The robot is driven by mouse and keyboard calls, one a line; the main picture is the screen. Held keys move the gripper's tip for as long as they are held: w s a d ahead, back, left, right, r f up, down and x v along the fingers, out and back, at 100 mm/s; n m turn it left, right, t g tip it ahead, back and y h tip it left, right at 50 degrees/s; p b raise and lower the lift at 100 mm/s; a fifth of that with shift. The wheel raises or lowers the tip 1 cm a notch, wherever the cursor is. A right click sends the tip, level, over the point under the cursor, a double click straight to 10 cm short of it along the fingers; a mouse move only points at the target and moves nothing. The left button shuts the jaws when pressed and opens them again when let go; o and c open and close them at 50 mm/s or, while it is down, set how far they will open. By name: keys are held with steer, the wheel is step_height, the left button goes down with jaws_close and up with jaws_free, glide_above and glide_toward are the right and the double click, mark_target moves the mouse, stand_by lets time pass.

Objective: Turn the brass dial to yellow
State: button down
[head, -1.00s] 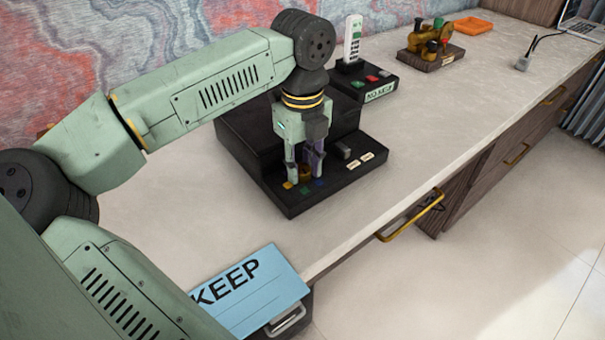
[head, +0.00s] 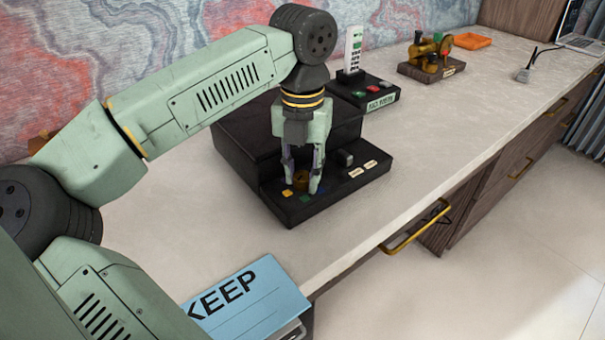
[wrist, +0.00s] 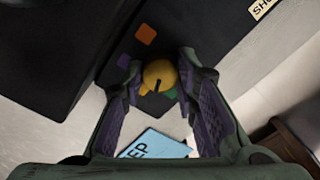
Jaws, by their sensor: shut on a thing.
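The brass dial (wrist: 160,74) is a round gold knob between my fingertips in the wrist view. A dark mark on it points down and slightly left, toward the lower patches. My gripper (head: 301,190) points down over the black panel (head: 355,187) and is shut on the dial. In the head view the dial (head: 301,178) is partly hidden by the fingers.
A raised black box (head: 240,145) stands behind the panel. A blue KEEP card (head: 250,300) lies in front. Farther right are a remote on a button base (head: 368,95), a brass model (head: 430,60) and an orange tray (head: 472,41). The right desktop is mostly clear.

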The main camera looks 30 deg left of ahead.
mark_target(303, 175)
steer(key=shift+m+b, duration=0.3)
steer(key=shift+m, duration=1.8)
steer(key=c, duration=1.3)
jaws_free()
steer(key=shift+r, duration=3.8)
